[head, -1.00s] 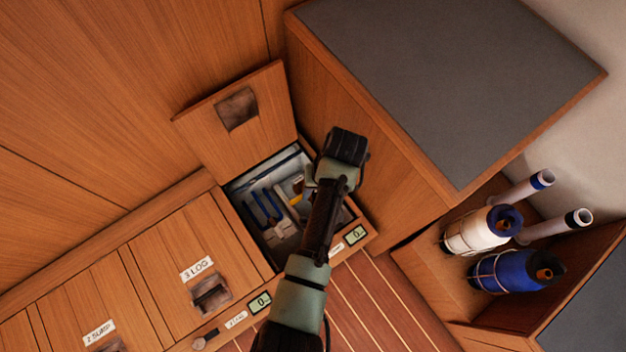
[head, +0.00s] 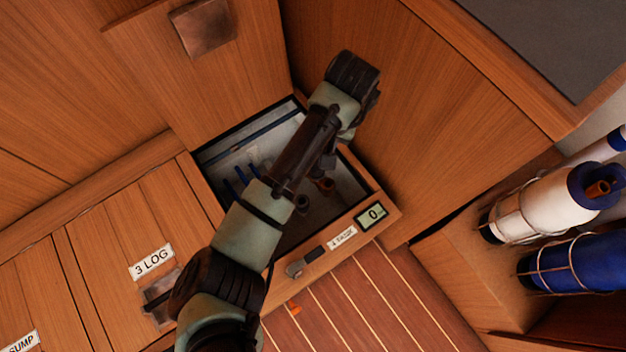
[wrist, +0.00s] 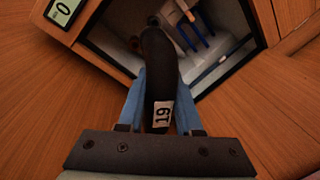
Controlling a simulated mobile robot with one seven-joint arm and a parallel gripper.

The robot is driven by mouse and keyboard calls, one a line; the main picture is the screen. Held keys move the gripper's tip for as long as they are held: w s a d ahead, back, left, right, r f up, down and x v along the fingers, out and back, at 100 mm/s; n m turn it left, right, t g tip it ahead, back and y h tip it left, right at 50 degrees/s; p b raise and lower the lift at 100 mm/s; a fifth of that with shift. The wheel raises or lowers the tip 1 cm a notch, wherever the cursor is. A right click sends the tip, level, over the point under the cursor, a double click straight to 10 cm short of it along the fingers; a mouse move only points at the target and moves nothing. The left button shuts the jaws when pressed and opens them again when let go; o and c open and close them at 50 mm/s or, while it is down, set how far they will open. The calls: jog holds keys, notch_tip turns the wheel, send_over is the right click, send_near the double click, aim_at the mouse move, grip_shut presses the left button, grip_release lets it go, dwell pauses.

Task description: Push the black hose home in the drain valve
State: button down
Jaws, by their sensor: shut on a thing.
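In the wrist view, my gripper (wrist: 160,110) has its blue fingers shut on the black hose (wrist: 163,75), which carries a white tag reading 19. The hose points away from me into the open locker. A dark round end or fitting (wrist: 153,20) shows at its far tip; I cannot tell whether this is the hose mouth or part of the drain valve, nor whether they touch. A brown fitting (wrist: 135,43) sits beside the hose. In the head view, my arm hides the hose and gripper fingers; a brown fitting (head: 325,185) shows beside the arm.
The open locker (head: 372,190) has wooden rims and a raised lid (head: 202,65). Blue pipes (wrist: 195,38) stand inside it. A display (head: 374,214) reading 0 is on its front edge. A tall wooden cabinet (head: 420,110) rises close on the right.

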notch_tip(320, 180, down, 22)
jog(key=w+a+m+t+b, duration=0.1)
jog(key=m+b, duration=0.7)
jog(key=b, duration=1)
jog(key=shift+r+h, duration=0.25)
jog(key=shift+h, duration=0.15)
jog(key=shift+a+r+p, duration=0.1)
jog(key=shift+a+p, duration=0.05)
jog(key=shift+p, duration=1.25)
jog(key=shift+f+b, duration=0.95)
jog(key=shift+f, duration=1.15)
jog(key=shift+c, duration=0.5)
grip_release()
jog(key=shift+r, duration=0.1)
